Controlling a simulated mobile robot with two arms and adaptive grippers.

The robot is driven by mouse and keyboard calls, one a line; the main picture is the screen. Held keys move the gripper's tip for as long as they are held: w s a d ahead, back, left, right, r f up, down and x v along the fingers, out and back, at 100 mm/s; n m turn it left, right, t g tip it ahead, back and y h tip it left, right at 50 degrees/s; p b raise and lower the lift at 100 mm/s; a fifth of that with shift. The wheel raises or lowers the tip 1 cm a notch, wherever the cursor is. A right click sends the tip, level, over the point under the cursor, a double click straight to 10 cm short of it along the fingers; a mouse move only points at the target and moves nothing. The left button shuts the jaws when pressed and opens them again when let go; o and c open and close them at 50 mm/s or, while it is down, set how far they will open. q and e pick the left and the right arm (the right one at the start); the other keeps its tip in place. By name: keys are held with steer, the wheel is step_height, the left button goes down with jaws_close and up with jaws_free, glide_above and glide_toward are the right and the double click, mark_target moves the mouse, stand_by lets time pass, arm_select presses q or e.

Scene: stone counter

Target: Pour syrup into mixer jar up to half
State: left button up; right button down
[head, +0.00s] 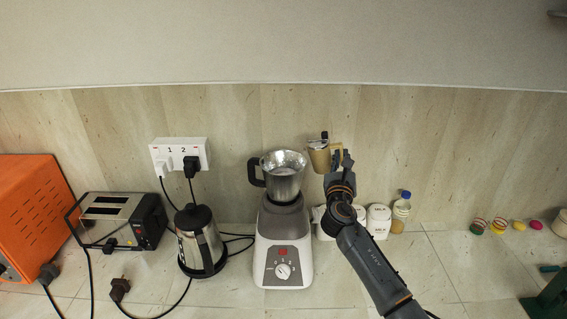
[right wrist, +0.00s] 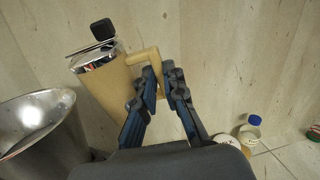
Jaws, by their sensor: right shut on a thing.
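The mixer jar (head: 283,186) is a metal cup with a black handle, upright on the white and grey mixer base (head: 284,240). In the right wrist view the jar (right wrist: 62,150) is at the lower left; its open top shows, but I cannot tell its fill level. The syrup container (head: 319,160) is tan with a shiny lid and black knob. It is held up to the right of the jar's rim and looks close to upright; it also shows in the right wrist view (right wrist: 106,90). My right gripper (head: 338,165) is shut on its tan handle (right wrist: 143,57). My left gripper is out of view.
A steel kettle (head: 200,243), a toaster (head: 112,218) and an orange appliance (head: 32,205) stand left, with loose cables. White canisters (head: 378,220) and a blue-capped bottle (head: 401,211) stand behind my right arm. Small colourful items (head: 499,225) lie further right.

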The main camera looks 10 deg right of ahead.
steer(key=shift+w+d+r+m+g+p, duration=0.2)
steer(key=shift+d+r+m+g, duration=0.2)
steer(key=shift+r+m, duration=0.2)
steer(key=shift+w+d+r+m+g+p, duration=0.15)
steer(key=shift+d+r+m+g, duration=0.15)
steer(key=shift+d+r+m, duration=0.3)
